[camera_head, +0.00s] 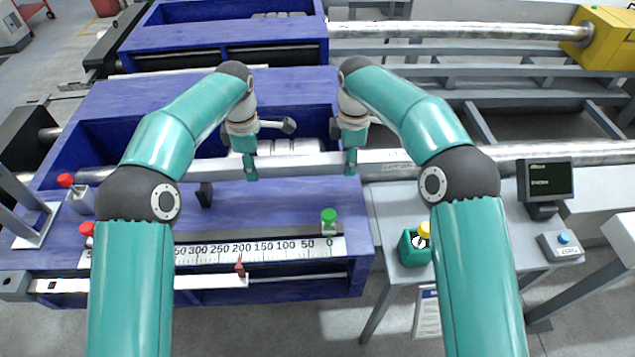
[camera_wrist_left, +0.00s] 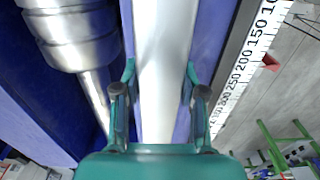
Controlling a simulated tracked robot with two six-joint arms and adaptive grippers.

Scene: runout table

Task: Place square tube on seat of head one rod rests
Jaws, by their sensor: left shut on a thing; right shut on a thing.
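The square tube (camera_head: 300,166) is a long pale grey bar lying crosswise over the blue bench in the head view. My left gripper (camera_head: 250,172) is shut on it left of its middle. My right gripper (camera_head: 351,163) is shut on it further right. In the left wrist view the tube (camera_wrist_left: 164,75) runs between the two fingers of my left gripper (camera_wrist_left: 159,95). A round steel rod (camera_head: 560,153) extends to the right behind the tube's right end. I cannot tell which seat is head one's, nor whether the tube touches anything below.
A ruler (camera_head: 262,249) with a red pointer (camera_head: 240,265) and a green-knobbed stop (camera_head: 329,222) lies along the bench front. A black block (camera_head: 205,194) stands behind it. Red-capped fittings (camera_head: 80,195) are at left.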

